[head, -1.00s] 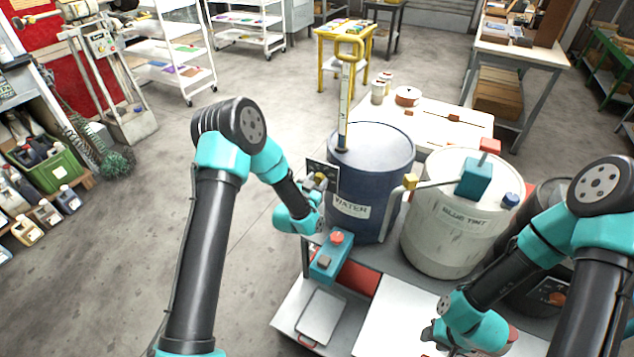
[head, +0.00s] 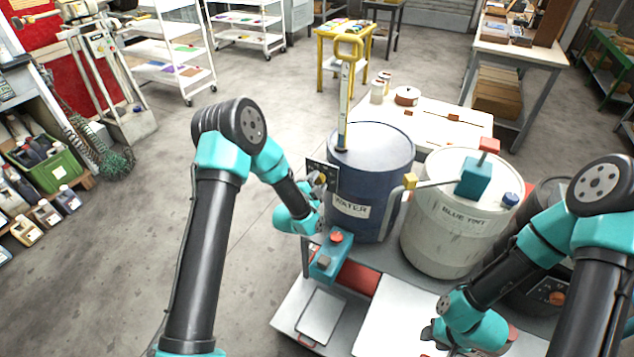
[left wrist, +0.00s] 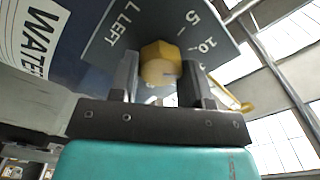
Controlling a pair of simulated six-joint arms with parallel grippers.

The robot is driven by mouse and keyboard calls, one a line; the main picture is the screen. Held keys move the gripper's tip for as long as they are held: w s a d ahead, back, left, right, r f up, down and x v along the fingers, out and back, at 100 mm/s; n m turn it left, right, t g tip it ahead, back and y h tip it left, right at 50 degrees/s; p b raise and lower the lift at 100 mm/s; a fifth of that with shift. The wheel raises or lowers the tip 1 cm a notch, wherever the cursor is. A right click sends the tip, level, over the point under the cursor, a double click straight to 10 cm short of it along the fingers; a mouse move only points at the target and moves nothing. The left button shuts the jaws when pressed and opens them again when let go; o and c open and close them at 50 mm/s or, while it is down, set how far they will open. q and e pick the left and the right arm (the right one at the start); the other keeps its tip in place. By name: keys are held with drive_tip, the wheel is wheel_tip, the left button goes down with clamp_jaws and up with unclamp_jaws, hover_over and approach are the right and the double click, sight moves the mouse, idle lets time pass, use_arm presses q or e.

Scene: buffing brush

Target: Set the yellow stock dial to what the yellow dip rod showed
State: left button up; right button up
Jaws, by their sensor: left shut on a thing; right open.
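The yellow stock dial (left wrist: 160,62) is a knob on a dark plate (left wrist: 205,30) marked "L LEFT", 5 and 10. My left gripper (left wrist: 160,80) is shut on the dial, one finger on each side. In the head view my left gripper (head: 318,188) is partly hidden. The yellow dip rod (head: 345,105), with a pale marked strip, stands upright at the drum's top; its reading is too small to tell. My right gripper (head: 436,338) is open, low over the cart.
A teal box with a red button (head: 328,260) sits below my left gripper. A white BLUE TINT drum (head: 450,235) with a teal pump (head: 474,180) stands right of the WATER drum. A table (head: 455,120) with small jars is behind.

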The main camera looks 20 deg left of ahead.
use_arm(q)
drive_tip(key=shift+m, duration=1.1)
drive_tip(key=o, duration=0.9)
drive_tip(key=v, duration=1.7)
drive_tip(key=shift+s, duration=0.2)
